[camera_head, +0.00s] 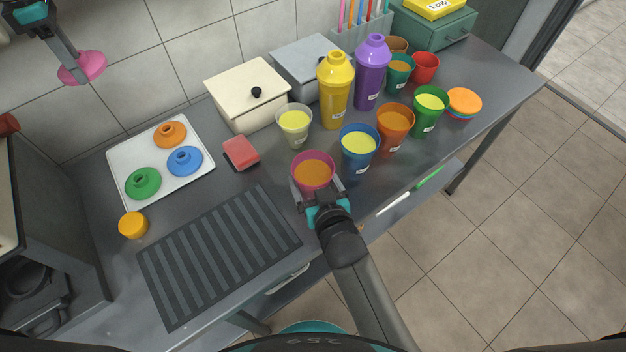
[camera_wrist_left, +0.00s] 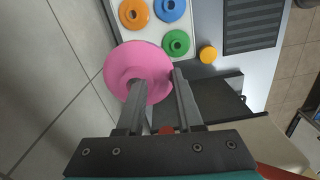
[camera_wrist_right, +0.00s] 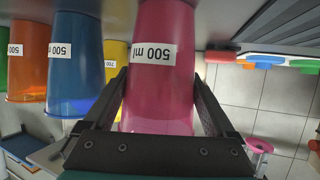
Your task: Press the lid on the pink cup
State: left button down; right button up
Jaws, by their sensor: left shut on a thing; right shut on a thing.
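The pink cup (camera_head: 313,172) stands upright on the counter with orange-brown contents and no lid on it. My right gripper (camera_head: 318,198) is shut on this cup, one finger on each side. In the right wrist view the pink cup (camera_wrist_right: 160,75) fills the space between the fingers and shows a "500 ml" label. My left gripper (camera_head: 75,75) is high at the upper left, shut on the pink lid (camera_head: 84,67). In the left wrist view the fingertips grip the knob of the pink lid (camera_wrist_left: 122,65). The lid is well apart from the cup.
A white tray (camera_head: 120,162) holds orange, blue and green lids. A yellow lid (camera_head: 133,225) and a dark ribbed mat (camera_head: 218,255) lie nearby. A blue cup (camera_head: 359,150) stands close right of the pink cup, with several more cups and shakers beyond. A red sponge (camera_head: 241,153) lies left.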

aim_at(309, 163)
pick_arm(q)
jog(key=shift+r, duration=0.1)
pick_arm(e)
jog(key=shift+r, duration=0.2)
